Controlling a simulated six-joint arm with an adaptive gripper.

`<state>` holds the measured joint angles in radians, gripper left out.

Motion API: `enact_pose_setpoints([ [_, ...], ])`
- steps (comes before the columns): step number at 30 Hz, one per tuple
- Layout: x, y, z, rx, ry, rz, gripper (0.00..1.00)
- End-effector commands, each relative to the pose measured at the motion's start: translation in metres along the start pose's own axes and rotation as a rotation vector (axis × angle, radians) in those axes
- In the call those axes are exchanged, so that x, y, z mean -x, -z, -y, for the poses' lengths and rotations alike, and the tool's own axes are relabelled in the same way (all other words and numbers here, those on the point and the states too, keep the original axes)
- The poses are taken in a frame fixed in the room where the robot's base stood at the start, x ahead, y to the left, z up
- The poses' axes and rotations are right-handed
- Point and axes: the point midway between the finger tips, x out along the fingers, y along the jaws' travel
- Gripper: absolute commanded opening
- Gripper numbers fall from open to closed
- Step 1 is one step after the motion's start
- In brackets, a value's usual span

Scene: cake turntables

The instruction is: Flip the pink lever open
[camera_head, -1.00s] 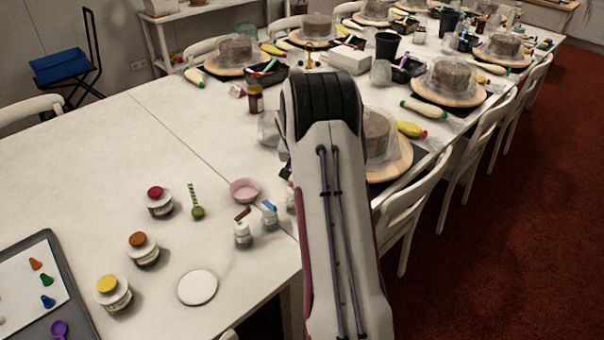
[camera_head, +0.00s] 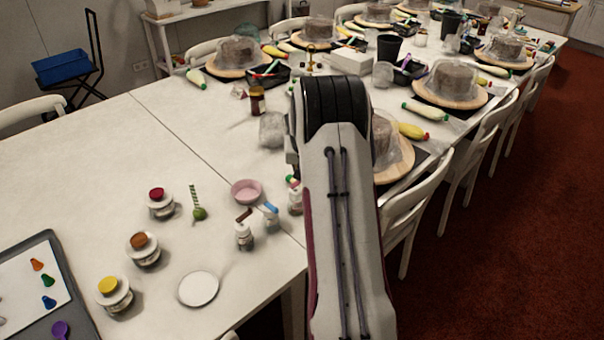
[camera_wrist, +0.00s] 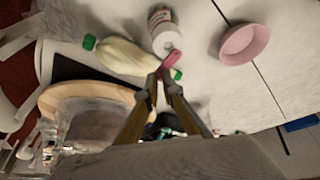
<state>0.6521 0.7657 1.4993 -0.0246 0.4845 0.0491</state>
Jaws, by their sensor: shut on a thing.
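The pink lever (camera_wrist: 173,61) shows in the wrist view at the end of a small white bottle (camera_wrist: 162,24) with a red and green label. My gripper (camera_wrist: 162,78) has its fingertips close together at the lever's near end, shut on it. How far the lever is tilted is hard to tell.
A pale squeeze bottle (camera_wrist: 125,57) lies beside the fingers, near a wooden turntable (camera_wrist: 62,93) with a wrapped cake. A pink bowl (camera_wrist: 244,43) stands to the right. Bottles with a blue lever (camera_head: 270,209) and a dark red lever (camera_head: 244,215) stand left of my arm.

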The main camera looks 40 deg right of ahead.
Motion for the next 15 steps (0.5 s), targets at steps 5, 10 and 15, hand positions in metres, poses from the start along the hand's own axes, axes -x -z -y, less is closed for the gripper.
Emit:
enact_pose_setpoints([
  [5, 0.0001, 0.0004, -0.0001, 0.0, 0.0, -0.001, 0.0],
  [10, 0.0001, 0.0004, -0.0002, -0.001, 0.0, -0.001, 0.24],
  [15, 0.0001, 0.0003, -0.0001, -0.001, 0.0, -0.001, 0.24],
])
